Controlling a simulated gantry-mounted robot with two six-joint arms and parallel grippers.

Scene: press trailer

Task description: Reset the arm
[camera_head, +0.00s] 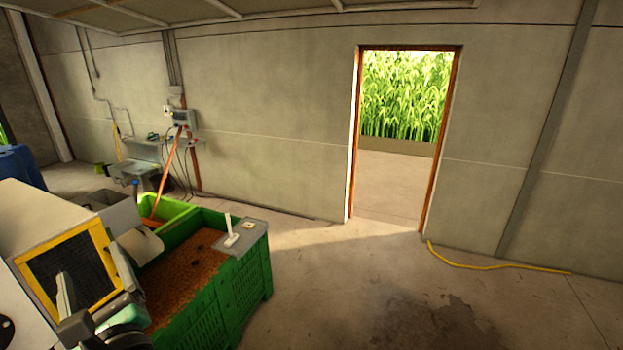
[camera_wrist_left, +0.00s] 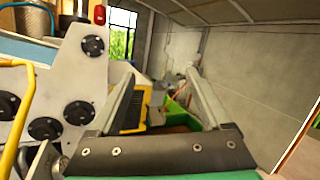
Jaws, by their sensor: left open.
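My left gripper (camera_head: 93,276) is at the lower left of the head view, in front of the white machine with a yellow-framed dark grille. In the left wrist view the same gripper (camera_wrist_left: 160,85) shows its two grey fingers spread wide apart, with nothing between them. It is open and empty. Most of my left arm is outside the head view. My right gripper and right arm are not in either view.
A green crate (camera_head: 251,282) of brown material stands right of my left gripper, with a white-handled grey panel (camera_head: 233,236) on its rim. A white machine (camera_head: 28,222) stands close at left. A yellow hose (camera_head: 490,267) lies near the doorway (camera_head: 395,190). The middle floor is clear.

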